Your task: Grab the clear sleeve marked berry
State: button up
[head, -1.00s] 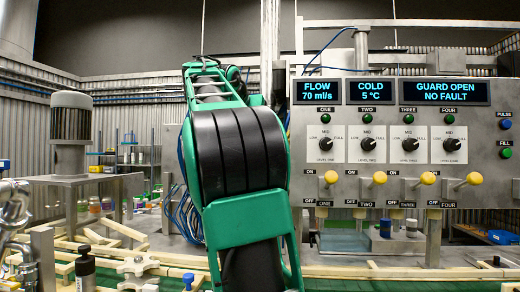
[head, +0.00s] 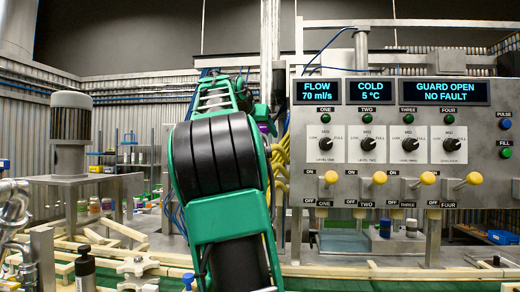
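I cannot make out a clear sleeve marked berry; no such label is readable in the head view. Small jars (head: 94,205) stand at the back left, too small to read.
A steel control panel (head: 350,185) with knobs and yellow-tipped levers stands at the right. A motor on a steel stand (head: 72,135) is at the left. A dark bottle (head: 85,270) and a star-shaped handwheel (head: 138,265) are at the front left. A blue tray (head: 502,237) lies far right.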

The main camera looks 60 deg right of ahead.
jog(key=shift+d+f, duration=0.15)
jog(key=shift+d, duration=0.25)
jog(key=shift+w, duration=0.1)
jog(key=c, duration=1.1)
jog(key=shift+r, duration=0.2)
jog(key=shift+c, duration=0.2)
